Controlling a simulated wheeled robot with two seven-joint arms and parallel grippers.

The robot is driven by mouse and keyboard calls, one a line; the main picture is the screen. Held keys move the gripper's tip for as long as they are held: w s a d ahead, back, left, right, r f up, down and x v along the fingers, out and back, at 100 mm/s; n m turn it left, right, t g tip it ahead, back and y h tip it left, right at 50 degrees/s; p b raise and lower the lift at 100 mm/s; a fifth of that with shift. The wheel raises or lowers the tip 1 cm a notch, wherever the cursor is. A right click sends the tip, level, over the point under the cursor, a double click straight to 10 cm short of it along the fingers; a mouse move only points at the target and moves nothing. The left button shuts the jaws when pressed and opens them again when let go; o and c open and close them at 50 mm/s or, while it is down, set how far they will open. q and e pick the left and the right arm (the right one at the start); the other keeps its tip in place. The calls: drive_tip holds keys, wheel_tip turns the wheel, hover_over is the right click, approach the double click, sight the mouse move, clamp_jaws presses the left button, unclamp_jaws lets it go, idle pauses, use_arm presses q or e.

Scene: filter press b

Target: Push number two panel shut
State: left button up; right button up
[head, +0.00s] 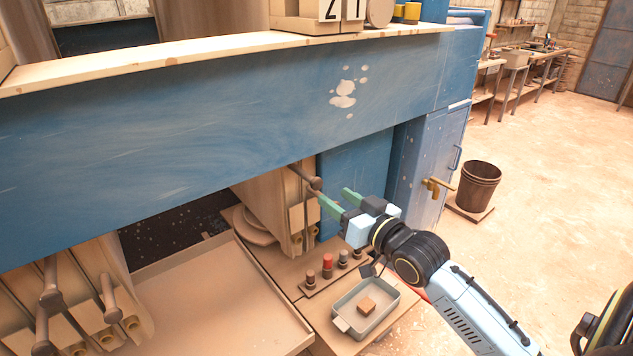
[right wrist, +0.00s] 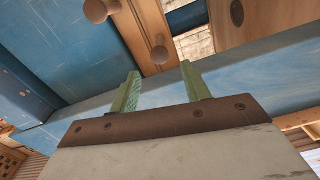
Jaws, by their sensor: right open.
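Two wooden press panels (head: 297,215) stand close together under the blue beam at the right end of the press. Round handles (head: 315,183) stick out from their upper edges. Cards reading 2 and 1 (head: 327,9) stand on the ledge above; I cannot tell for sure which panel is number two. My right gripper (head: 334,195) is open and empty, its green fingers pointing at the handles. In the right wrist view one knob (right wrist: 159,54) appears between the fingertips, and another knob (right wrist: 96,11) is to the left; contact cannot be told. My left gripper is out of view.
The blue beam (head: 200,140) runs just above the panels. More panels (head: 90,290) stand at the left, with a gap and a wide tray (head: 210,300) between. Below my right gripper are a red button (head: 327,262) and a small dish (head: 365,310).

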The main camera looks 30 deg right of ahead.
sight(319, 186)
drive_tip(key=w, duration=0.8)
drive_tip(key=shift+a+p, duration=0.3)
drive_tip(key=shift+c, duration=0.5)
clamp_jaws()
